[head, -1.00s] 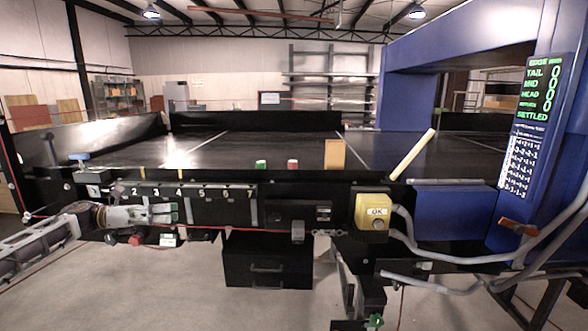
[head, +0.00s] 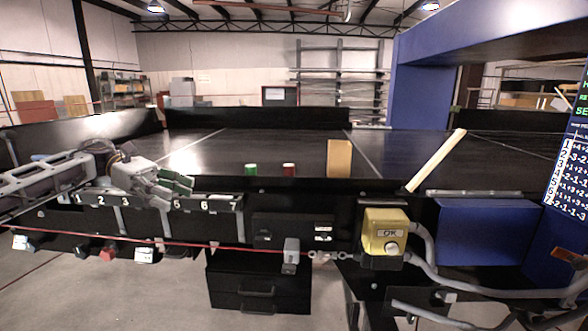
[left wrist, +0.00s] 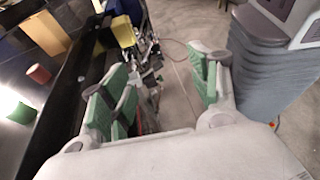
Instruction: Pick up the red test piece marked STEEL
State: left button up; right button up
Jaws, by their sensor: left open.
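A small red cylinder (head: 289,169) stands upright near the front edge of the black belt; no STEEL marking can be read on it. It also shows in the left wrist view (left wrist: 39,74). A similar green cylinder (head: 250,170) stands to its left. My left gripper (head: 180,188) is open and empty, left of both cylinders, at the numbered strip along the front edge. In the left wrist view its green-padded fingers (left wrist: 160,80) are spread apart, with the cylinders off to the left, not between them. My right gripper is not in view.
A tan block (head: 340,158) stands right of the red cylinder. A pale baton (head: 437,160) leans at the front edge. A yellow OK button box (head: 384,232) juts out below. The blue arch (head: 418,92) rises at right. The belt behind the cylinders is clear.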

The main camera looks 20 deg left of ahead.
aim_at(288, 168)
jog(key=i, duration=1.3)
